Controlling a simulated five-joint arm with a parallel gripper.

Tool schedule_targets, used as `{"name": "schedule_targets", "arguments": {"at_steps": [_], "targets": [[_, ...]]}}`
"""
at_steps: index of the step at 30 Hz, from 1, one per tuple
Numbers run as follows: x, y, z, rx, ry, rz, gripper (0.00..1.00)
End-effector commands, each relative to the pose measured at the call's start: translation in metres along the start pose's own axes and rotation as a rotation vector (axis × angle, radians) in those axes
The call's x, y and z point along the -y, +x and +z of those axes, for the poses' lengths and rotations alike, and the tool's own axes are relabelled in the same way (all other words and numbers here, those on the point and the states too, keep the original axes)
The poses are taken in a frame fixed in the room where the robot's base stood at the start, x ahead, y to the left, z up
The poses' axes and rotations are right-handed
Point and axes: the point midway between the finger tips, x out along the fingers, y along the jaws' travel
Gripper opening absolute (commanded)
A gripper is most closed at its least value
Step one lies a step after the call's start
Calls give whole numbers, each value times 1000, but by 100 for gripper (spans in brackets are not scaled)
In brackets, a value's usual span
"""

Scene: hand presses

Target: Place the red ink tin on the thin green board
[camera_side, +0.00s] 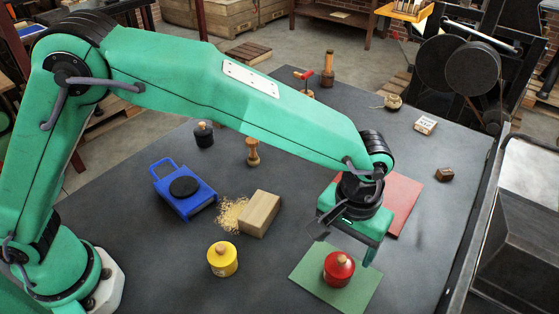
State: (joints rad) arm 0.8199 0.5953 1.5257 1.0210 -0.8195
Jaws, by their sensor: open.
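The red ink tin (338,269), a round red tin with a light knob on its lid, stands upright on the thin green board (310,276). The board lies flat on the dark table at the lower right of the middle. My gripper (343,248) is open, with its fingers just above and behind the tin in the picture. One finger hangs to the left of the tin and one to the right. I cannot tell how far the fingers are from the tin.
A yellow tin (222,260) stands left of the green board. A wooden block (260,214) with sawdust (231,213) lies behind it, near a blue press (184,188). A red board (402,205) lies behind my gripper. A small brown block (444,174) sits near the right edge.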

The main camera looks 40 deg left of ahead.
Motion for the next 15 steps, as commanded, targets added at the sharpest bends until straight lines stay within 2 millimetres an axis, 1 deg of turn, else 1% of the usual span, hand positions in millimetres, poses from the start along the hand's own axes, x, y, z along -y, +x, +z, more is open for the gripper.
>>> {"name": "schedule_targets", "arguments": {"at_steps": [1, 3, 6, 10, 15], "targets": [[0, -8, 0, -2, 0, 3, 72], [0, -16, 0, -2, 0, 2, 72], [0, -23, 0, -1, 0, 1, 72], [0, -29, 0, 0, 0, 0, 72], [0, -30, 0, 0, 0, 0, 72]]}}
